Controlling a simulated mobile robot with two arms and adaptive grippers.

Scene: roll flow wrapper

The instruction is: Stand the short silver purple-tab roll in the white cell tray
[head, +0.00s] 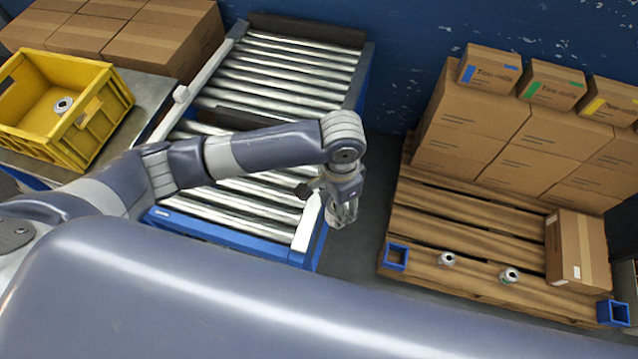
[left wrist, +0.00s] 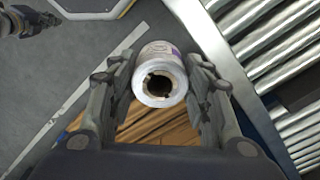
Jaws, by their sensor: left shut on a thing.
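My left gripper (head: 342,218) is shut on a short silver roll (left wrist: 160,78) with a purple mark on its side. It holds the roll in the air near the front right corner of the roller conveyor. In the left wrist view the roll's hollow end faces the camera, between both fingers. In the head view the roll is small and mostly covered by the fingers. I cannot make out the white cell tray in either view. A dark jointed part at the top left of the left wrist view looks like my right gripper (left wrist: 22,20); its fingers are unclear.
The roller conveyor (head: 285,75) lies behind my left arm. A yellow crate (head: 100,120) with a roll (head: 63,104) inside stands at left. A wooden pallet (head: 420,215) at right bears cartons (head: 500,130), two small rolls (head: 447,259) (head: 510,275) and blue square pieces (head: 396,257).

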